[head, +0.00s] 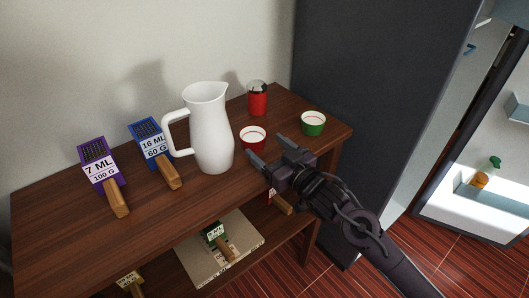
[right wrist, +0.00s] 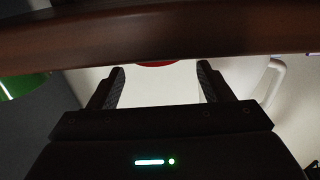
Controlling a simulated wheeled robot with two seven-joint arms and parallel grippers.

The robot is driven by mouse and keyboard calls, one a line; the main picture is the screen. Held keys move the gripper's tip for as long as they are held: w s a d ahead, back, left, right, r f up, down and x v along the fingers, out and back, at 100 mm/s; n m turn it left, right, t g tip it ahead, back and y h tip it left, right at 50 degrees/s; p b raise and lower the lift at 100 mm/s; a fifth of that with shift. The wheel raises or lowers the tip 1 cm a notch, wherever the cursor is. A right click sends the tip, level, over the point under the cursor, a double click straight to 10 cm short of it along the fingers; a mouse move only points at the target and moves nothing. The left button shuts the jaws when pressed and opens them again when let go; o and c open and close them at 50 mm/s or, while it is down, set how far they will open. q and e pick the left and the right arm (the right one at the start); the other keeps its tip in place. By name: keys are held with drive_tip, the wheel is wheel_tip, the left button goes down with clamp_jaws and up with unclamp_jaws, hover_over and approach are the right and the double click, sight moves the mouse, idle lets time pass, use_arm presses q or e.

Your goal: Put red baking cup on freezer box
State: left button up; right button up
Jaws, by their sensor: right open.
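The red baking cup (head: 253,136), with a pale inside, sits on the wooden table (head: 70,215) just right of the white pitcher. Only a sliver of red (right wrist: 157,64), likely this cup, shows in the right wrist view, mostly hidden by the table edge. My right gripper (head: 268,151) is open and empty at the table's front edge, close in front of the cup; its two fingers (right wrist: 161,85) are spread apart in the right wrist view. An open refrigerator (head: 470,190) stands at the right; I cannot tell which part is the freezer box. My left gripper is out of view.
The white pitcher (head: 211,130) stands left of the cup, a red container (head: 258,101) behind it, and a green cup (head: 313,124) to its right. Purple (head: 100,160) and blue (head: 150,141) graters lie left. A lower shelf holds a board (head: 245,243). A dark panel (head: 350,80) rises behind.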

sight(253, 134)
drive_tip(key=x, duration=0.2)
drive_tip(key=shift+w+a, duration=0.1)
drive_tip(key=shift+w, duration=0.25)
drive_tip(key=p+x, duration=0.1)
drive_tip(key=x, duration=0.3)
drive_tip(key=shift+w+a+f, duration=0.1)
drive_tip(key=shift+w+a, duration=0.05)
drive_tip(key=shift+w, duration=0.1)
drive_tip(key=shift+s, duration=0.1)
drive_tip(key=c, duration=0.9)
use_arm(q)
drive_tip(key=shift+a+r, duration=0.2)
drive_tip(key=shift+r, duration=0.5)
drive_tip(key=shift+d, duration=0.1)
